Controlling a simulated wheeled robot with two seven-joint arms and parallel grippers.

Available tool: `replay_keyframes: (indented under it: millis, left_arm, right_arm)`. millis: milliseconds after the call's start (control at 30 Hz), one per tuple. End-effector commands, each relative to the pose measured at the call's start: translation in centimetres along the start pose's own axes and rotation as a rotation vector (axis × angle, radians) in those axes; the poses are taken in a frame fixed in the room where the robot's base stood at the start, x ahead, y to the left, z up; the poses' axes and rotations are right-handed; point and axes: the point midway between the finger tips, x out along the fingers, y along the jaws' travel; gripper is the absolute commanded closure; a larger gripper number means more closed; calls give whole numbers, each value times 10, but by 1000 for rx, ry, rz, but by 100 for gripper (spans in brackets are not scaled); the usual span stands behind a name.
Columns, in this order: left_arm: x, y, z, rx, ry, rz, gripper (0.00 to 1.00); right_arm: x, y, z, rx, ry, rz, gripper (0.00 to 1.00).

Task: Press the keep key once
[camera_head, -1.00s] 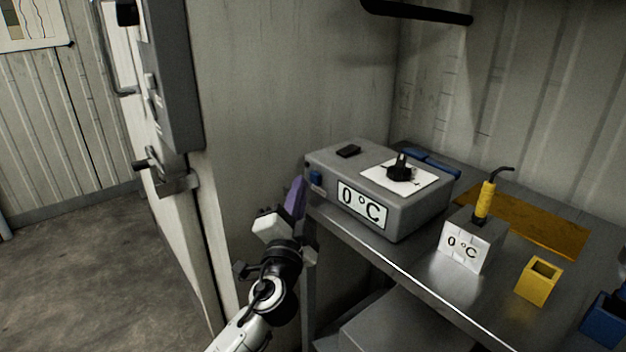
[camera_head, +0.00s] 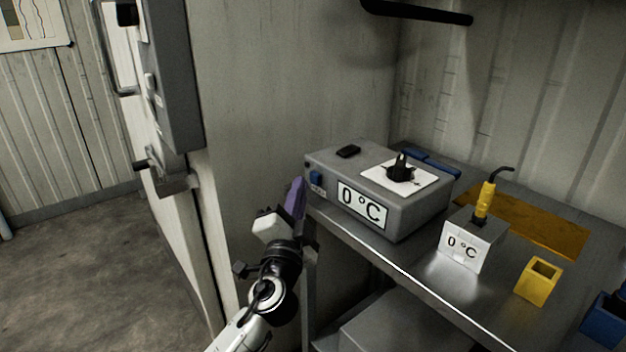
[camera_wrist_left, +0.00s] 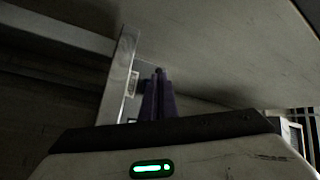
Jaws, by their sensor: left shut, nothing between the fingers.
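A grey box (camera_head: 400,215) marked 0 °C stands on the steel bench. My left gripper (camera_head: 299,180) has purple fingers, shut and empty, just left of and slightly below the blue key. A small gap seems to remain, but contact is hard to judge. In the left wrist view the closed fingertips (camera_wrist_left: 159,72) point beside a pale strip with a label; the key is not clearly visible there. My right gripper is not in view.
On the box top are a black pad (camera_head: 348,151) and a black knob (camera_head: 401,168) on a white plate. To the right stand a smaller 0 °C block (camera_head: 466,254) with a yellow-handled probe (camera_head: 485,198) and a yellow cup (camera_head: 539,282). The bench edge runs below the gripper.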

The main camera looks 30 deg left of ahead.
Motion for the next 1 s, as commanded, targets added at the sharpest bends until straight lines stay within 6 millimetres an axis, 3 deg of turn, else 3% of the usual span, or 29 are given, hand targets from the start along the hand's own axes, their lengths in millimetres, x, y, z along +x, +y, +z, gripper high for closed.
replay_keyframes:
  millis: [1000]
  left_arm:
    - [6, 4, -4, 0, 0, 0, 100]
  right_arm:
    - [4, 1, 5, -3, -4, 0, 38]
